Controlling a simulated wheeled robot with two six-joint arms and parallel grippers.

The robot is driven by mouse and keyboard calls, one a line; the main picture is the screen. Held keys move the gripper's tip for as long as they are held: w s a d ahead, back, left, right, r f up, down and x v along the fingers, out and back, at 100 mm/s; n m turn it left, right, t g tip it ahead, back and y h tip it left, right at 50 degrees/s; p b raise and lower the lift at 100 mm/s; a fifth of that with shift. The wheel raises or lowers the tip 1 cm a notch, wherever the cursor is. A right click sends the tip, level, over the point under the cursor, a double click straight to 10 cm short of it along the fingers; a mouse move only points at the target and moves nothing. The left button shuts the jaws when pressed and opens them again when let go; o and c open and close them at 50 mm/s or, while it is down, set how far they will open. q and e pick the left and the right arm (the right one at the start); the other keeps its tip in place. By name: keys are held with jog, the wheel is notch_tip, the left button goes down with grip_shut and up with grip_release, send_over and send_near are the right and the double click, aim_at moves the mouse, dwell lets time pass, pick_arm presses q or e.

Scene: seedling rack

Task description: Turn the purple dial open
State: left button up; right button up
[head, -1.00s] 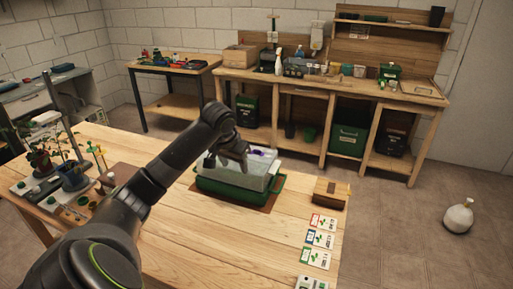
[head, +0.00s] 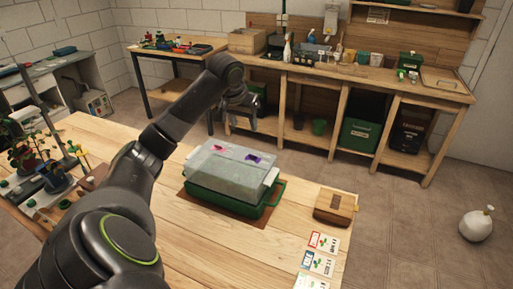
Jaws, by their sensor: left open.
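The purple dial (head: 255,159) sits on top of a clear, pale lid (head: 215,162) that covers a green tray (head: 214,200) on the wooden table. A pink-red dial (head: 220,149) sits to its left on the same lid. The dial is too small to tell how far it is turned. My left gripper (head: 240,128) is open and empty. It hangs in the air above and behind the lid in the picture, apart from the dial. My right gripper is out of view.
A brown wooden box (head: 334,206) and several seed cards (head: 318,262) lie right of the tray. Potted seedlings (head: 54,178) stand at the table's left. A workbench (head: 350,83) stands behind. The table front is clear.

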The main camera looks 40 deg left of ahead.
pick_arm(q)
jog(key=p, duration=0.2)
send_over(252, 160)
jog(key=f, duration=1.3)
jog(key=shift+s+d+f, duration=0.1)
jog(key=shift+s+f, duration=0.2)
jog(key=shift+s, duration=0.05)
jog(key=shift+w+f, duration=0.25)
jog(key=shift+f, duration=0.55)
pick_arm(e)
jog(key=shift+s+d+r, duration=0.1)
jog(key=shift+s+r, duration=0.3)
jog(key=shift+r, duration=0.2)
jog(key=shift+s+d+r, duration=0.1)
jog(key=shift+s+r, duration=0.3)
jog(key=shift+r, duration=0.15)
